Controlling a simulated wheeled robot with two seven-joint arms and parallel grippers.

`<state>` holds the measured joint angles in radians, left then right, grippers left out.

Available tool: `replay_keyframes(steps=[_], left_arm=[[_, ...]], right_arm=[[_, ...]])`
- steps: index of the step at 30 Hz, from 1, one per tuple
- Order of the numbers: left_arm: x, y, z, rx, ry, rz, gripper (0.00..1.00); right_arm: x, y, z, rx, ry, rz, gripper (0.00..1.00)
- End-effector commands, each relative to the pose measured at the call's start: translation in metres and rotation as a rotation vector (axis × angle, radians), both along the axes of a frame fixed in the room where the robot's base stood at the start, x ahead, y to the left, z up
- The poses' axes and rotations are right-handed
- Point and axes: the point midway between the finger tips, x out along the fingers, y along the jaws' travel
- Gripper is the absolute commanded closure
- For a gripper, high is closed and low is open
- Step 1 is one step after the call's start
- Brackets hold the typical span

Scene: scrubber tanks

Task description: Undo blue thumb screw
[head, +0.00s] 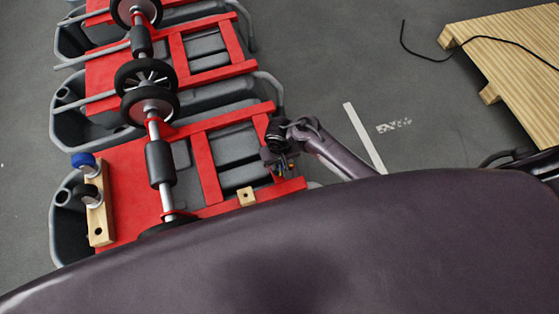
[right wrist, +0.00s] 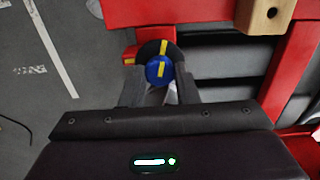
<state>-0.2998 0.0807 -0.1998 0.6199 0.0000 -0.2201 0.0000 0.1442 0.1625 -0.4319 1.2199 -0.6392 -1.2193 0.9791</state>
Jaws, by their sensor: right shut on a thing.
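The blue thumb screw (right wrist: 158,71) has a yellow stripe and sits in front of a black round part that also has a yellow mark, at the edge of the red frame. My right gripper (right wrist: 159,84) is shut on the blue thumb screw, with a dark finger on each side of it. In the head view my right gripper (head: 281,165) is at the right end of the nearest red frame (head: 203,165), where the screw is mostly hidden by it. My left gripper is not in view.
A wooden block (head: 247,196) with a hole sits on the red frame. A longer wooden block (head: 98,217) with a blue-topped knob (head: 84,160) stands at the left. More red-framed grey tanks lie beyond. A wooden pallet (head: 510,62) with a black cable is at upper right. The floor between is open.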

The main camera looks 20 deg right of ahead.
Motion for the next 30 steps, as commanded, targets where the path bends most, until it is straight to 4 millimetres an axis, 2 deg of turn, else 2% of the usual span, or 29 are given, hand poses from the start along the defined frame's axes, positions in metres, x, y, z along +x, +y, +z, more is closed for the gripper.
replay_keyframes(steps=[4, 9, 18, 19, 23, 24, 30], left_arm=[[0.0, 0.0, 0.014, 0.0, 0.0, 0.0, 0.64], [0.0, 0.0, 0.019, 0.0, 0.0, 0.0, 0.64], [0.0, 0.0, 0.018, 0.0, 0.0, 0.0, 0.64], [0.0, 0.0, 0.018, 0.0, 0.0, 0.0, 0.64], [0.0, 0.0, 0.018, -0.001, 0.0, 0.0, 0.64], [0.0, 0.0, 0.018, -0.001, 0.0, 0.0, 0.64], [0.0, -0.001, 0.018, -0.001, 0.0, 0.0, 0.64]], right_arm=[[0.001, 0.0, 0.005, -0.002, 0.0, 0.12, 0.95], [0.0, 0.0, 0.002, -0.001, 0.0, 0.252, 0.95], [0.0, 0.0, 0.0, -0.001, 0.0, 0.27, 0.95], [0.0, 0.0, 0.0, -0.001, 0.0, 0.269, 0.7], [0.0, 0.0, 0.0, -0.001, 0.0, 0.269, 0.53], [0.0, 0.0, 0.0, -0.001, 0.0, 0.268, 0.5], [0.0, 0.0, 0.0, 0.0, 0.0, 0.268, 0.5]])
